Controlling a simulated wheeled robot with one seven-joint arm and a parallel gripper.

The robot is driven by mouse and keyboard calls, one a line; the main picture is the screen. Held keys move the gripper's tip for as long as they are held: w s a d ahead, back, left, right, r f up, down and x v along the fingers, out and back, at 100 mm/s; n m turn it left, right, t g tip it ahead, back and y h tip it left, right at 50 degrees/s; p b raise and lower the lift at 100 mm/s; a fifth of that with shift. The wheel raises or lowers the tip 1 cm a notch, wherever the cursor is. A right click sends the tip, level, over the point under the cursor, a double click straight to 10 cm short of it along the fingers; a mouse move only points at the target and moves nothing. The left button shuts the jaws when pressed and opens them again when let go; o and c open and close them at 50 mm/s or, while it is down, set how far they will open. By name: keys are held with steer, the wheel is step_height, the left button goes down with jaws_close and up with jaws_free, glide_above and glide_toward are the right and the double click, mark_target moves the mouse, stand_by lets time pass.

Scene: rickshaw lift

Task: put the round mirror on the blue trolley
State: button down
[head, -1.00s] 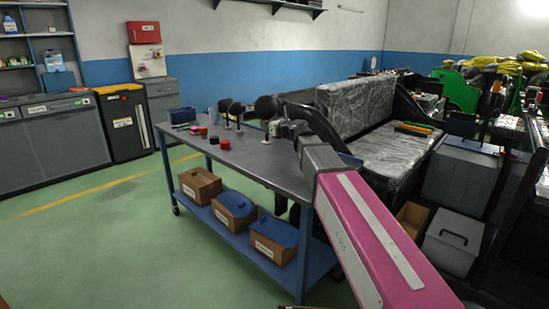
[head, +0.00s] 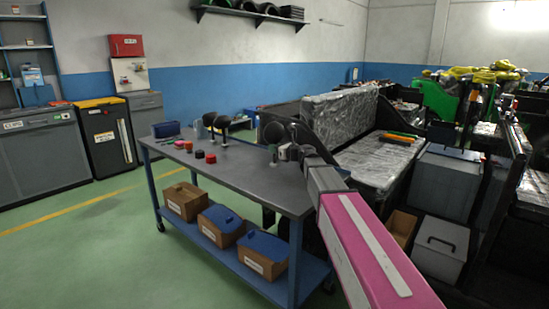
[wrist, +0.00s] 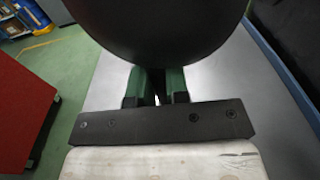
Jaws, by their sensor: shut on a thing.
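The round mirror (head: 273,132) is a dark disc on a thin stem, with its back towards the wrist camera. It fills the top of the wrist view (wrist: 155,30). My gripper (wrist: 157,95) is shut on its stem, just below the disc. The blue trolley (head: 255,180) has a grey top and blue legs. The held mirror shows in front of the far right part of the trolley top. In the wrist view the grey top (wrist: 225,90) lies beneath my gripper. I cannot tell whether the mirror's foot touches it.
Two similar dark discs on stands (head: 222,122), red and dark round pots (head: 211,158) and a blue bin (head: 166,129) stand on the trolley's left part. Cartons (head: 264,252) fill the lower shelf. A plastic-wrapped bench (head: 375,155) stands close at the right.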

mark_target(275, 163)
steer(key=shift+f, duration=1.95)
steer(key=c, duration=1.1)
jaws_free()
steer(key=shift+f, duration=0.1)
steer(key=v, duration=1.2)
